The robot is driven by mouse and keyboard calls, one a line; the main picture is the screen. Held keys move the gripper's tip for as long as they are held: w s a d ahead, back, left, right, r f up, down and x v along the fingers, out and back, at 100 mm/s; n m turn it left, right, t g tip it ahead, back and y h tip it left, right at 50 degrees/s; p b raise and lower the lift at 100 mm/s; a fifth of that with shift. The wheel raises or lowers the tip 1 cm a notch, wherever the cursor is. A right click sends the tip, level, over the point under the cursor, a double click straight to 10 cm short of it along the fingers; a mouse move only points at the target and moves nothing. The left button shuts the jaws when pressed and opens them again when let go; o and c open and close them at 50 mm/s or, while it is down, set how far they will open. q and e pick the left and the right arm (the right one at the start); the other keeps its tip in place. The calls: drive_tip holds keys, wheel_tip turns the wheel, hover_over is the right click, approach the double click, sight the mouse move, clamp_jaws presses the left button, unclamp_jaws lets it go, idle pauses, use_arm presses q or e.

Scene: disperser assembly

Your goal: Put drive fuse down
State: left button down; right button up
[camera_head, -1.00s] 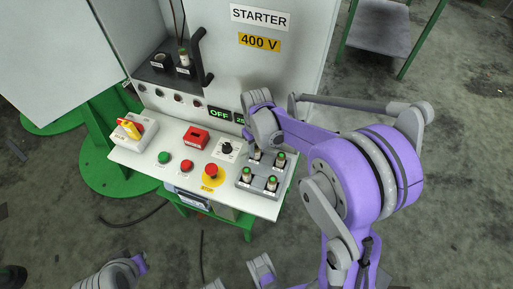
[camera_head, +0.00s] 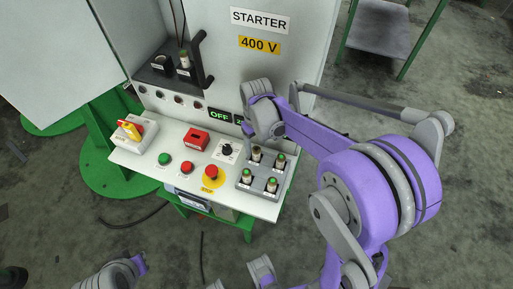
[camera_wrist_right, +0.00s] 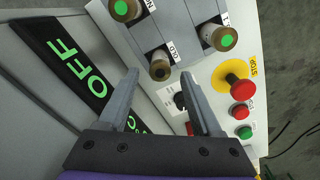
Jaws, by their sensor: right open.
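A grey fuse tray (camera_head: 259,188) sits at the right end of the white panel and holds several upright fuses. The fuse with a dark, brownish top (camera_head: 257,154) stands in the back left slot. In the wrist view, this dark-topped fuse (camera_wrist_right: 160,70) stands beside the label OLD. Green-topped fuses (camera_wrist_right: 220,38) stand in other slots. My right gripper (camera_wrist_right: 160,75) is open, its fingertips just short of the dark-topped fuse and apart from it. My left gripper cannot be made out.
A red emergency button (camera_head: 211,171), a green button (camera_head: 165,158) and a black selector knob (camera_head: 226,149) are left of the tray. The cabinet door (camera_head: 280,70) rises behind. Another fuse (camera_head: 184,60) stands in the black holder (camera_head: 160,64) with a dark handle (camera_head: 199,60) beside it.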

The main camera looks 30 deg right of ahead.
wheel_tip(320, 180, up, 8)
drive_tip(key=s+a+f+t, duration=0.1)
drive_tip(key=s+a+t, duration=0.1)
drive_tip(key=s, duration=0.6)
drive_tip(key=s+a+f+m+t, duration=0.1)
drive_tip(key=s+a+f+t, duration=0.1)
drive_tip(key=s+a, duration=0.3)
drive_tip(key=s+t, duration=0.1)
drive_tip(key=s, duration=0.3)
drive_tip(key=shift+f+p, duration=0.2)
drive_tip(key=shift+p, duration=0.15)
